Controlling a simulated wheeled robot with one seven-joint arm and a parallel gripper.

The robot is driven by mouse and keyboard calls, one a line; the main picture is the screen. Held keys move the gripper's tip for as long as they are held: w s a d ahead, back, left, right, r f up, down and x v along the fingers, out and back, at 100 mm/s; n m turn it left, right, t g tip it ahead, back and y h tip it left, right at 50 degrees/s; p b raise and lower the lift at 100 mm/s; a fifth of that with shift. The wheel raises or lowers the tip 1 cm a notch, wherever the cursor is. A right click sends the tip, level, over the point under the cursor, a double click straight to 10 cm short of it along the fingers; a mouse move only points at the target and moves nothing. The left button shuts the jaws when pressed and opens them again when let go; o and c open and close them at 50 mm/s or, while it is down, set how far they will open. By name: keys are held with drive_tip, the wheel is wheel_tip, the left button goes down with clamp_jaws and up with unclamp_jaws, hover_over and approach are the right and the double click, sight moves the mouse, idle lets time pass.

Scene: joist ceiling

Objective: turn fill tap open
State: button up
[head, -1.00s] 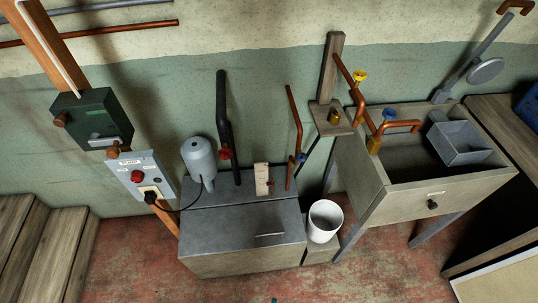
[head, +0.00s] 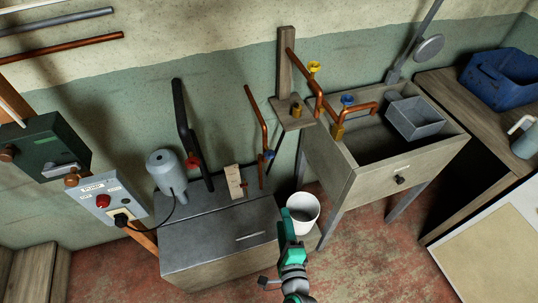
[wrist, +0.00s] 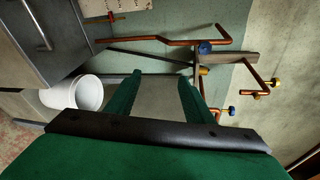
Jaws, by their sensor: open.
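Several taps show, and no label that I can read tells which is the fill tap. A blue-knobbed tap (head: 268,155) sits on the copper pipe at the tank; a red valve (head: 193,162) is on the black pipe left of it. A yellow-knobbed tap (head: 314,68) and a blue-knobbed tap (head: 347,100) are on the copper pipe by the sink. The wrist view also shows blue knobs (wrist: 204,47) and a yellow knob (wrist: 275,84). My gripper (head: 286,212) is low in front of the white bucket. Its fingers (wrist: 160,76) are apart and empty, touching no tap.
The white bucket (head: 304,211) stands between the grey tank (head: 215,240) and the wooden sink (head: 375,190). A pump switch box (head: 104,200) is at left. A grey bin (head: 415,118) sits in the sink. A blue crate (head: 498,78) is on the right bench.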

sight(270, 156)
drive_tip(key=w+r+m+t+y, duration=0.1)
drive_tip(key=w+r+m+y, duration=0.35)
drive_tip(key=w+r, duration=0.45)
drive_tip(key=shift+m+h, duration=0.25)
drive_tip(key=shift+m, duration=0.3)
drive_tip(key=x, duration=1.2)
drive_tip(key=shift+f, duration=0.2)
drive_tip(key=shift+c, duration=0.3)
drive_tip(key=shift+a, duration=0.1)
drive_tip(key=c, duration=1)
